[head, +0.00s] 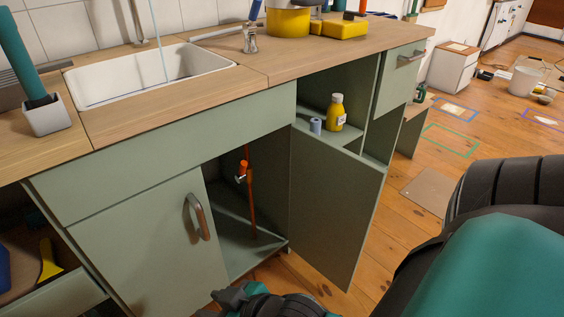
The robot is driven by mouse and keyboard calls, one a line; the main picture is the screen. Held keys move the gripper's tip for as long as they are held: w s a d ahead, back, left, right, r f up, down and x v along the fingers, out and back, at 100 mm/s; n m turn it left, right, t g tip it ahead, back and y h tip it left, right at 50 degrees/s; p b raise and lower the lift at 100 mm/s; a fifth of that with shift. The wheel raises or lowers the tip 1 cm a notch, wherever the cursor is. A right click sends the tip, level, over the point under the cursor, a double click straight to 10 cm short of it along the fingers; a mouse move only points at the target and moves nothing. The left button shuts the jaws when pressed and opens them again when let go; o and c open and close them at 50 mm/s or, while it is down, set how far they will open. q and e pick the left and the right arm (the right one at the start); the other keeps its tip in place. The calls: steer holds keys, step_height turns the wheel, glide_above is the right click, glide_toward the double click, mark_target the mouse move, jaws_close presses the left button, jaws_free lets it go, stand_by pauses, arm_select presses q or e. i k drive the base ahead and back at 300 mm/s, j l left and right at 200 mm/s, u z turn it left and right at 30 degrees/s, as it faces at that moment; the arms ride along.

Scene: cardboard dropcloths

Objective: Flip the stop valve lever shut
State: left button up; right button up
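The stop valve (241,178) sits on an upright pipe (252,208) inside the open cabinet under the sink. Its small orange lever (243,168) appears roughly upright, close along the pipe; its exact angle is hard to tell. A dark gripper (232,299), which seems to be my right one, shows at the bottom edge, below and in front of the cabinet opening. It is apart from the valve and partly cut off by the frame. Its fingers are too unclear to tell whether they are open. My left gripper is not in view.
The right cabinet door (335,205) stands open beside the opening; the left door (150,250) is shut. A yellow bottle (335,112) and a small grey-blue roll (315,125) stand on the shelf behind. The white sink (145,75) is above. My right arm fills the lower right.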

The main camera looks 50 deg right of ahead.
mark_target(241, 177)
steer(key=i+l+z, duration=0.1)
steer(key=z, duration=0.25)
steer(key=i+l+z, duration=0.1)
steer(key=z, duration=0.25)
steer(key=i+z, duration=0.1)
steer(key=z, duration=0.3)
steer(key=i+u, duration=0.2)
steer(key=u, duration=0.15)
steer(key=i+l+u, duration=0.15)
steer(key=u, duration=0.2)
steer(key=i+l+u, duration=0.15)
steer(key=u, duration=0.2)
